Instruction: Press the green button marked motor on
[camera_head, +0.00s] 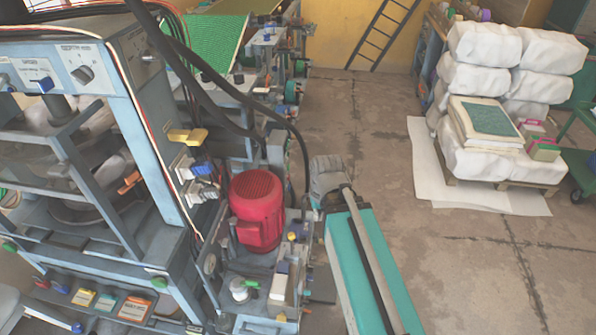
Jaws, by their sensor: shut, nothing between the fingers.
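No button with a readable "motor on" mark shows. Small green parts sit on the blue-grey press (110,95) at the left: one at its left lower edge (9,247), and one at the right end of its lower front rail (158,282). I cannot tell whether either is the button. An upper panel (60,65) holds a dark knob (83,75) and a blue part (43,85); its labels are too small to read. I cannot make out my gripper in this view.
A red motor (257,205) stands beside the press. A teal and grey long body (350,275) lies right of it. White wrapped bales (485,45) sit on a pallet at the right. The concrete floor (480,270) between is clear.

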